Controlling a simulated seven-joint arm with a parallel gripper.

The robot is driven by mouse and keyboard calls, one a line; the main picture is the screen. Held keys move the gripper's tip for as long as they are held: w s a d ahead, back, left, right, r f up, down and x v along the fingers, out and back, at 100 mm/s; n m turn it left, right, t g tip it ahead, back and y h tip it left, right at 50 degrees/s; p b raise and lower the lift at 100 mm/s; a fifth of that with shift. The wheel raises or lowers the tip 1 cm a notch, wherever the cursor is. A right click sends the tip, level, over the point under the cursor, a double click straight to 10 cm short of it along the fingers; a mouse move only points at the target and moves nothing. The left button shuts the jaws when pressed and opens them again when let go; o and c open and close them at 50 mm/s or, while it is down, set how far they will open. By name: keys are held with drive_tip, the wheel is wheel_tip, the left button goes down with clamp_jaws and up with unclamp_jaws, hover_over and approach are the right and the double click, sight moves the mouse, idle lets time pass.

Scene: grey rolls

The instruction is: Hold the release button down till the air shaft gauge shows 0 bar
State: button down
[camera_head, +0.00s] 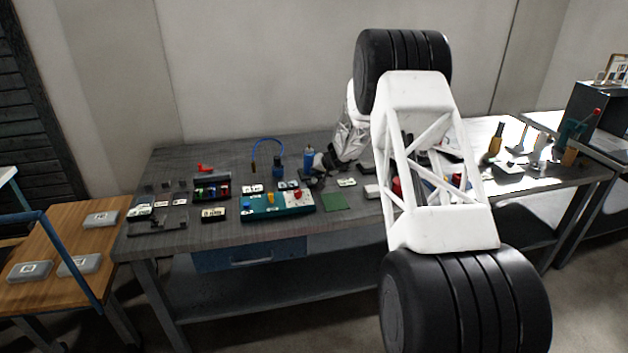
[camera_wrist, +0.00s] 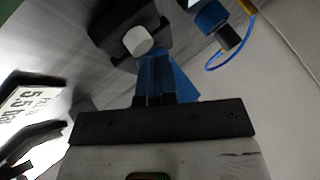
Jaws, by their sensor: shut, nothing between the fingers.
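In the wrist view, the blue fingers of my gripper (camera_wrist: 157,58) are together with nothing between them. A round white button (camera_wrist: 138,40) on a dark block sits just beyond and left of the fingertips. I cannot tell whether the tips touch it, and it does not look covered by them. A blue and dark cylindrical fitting (camera_wrist: 222,27) with a blue hose stands to the right. No readable gauge face shows in either view. In the head view, my grey wrist hangs over the back middle of the bench, and the fingertips are too small to make out.
A card reading 5.5 bar (camera_wrist: 28,105) lies left in the wrist view. On the grey bench (camera_head: 180,232) are a teal panel (camera_head: 262,211), a green mat (camera_head: 335,202), a blue hose (camera_head: 268,141) and several labels. My arm hides part of the bench's right half.

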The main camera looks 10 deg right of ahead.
drive_tip(key=shift+f, duration=0.5)
idle(1.4)
drive_tip(key=shift+r, duration=0.2)
idle(1.9)
drive_tip(key=shift+r, duration=0.75)
drive_tip(key=shift+r, duration=0.15)
drive_tip(key=shift+r, duration=2.4)
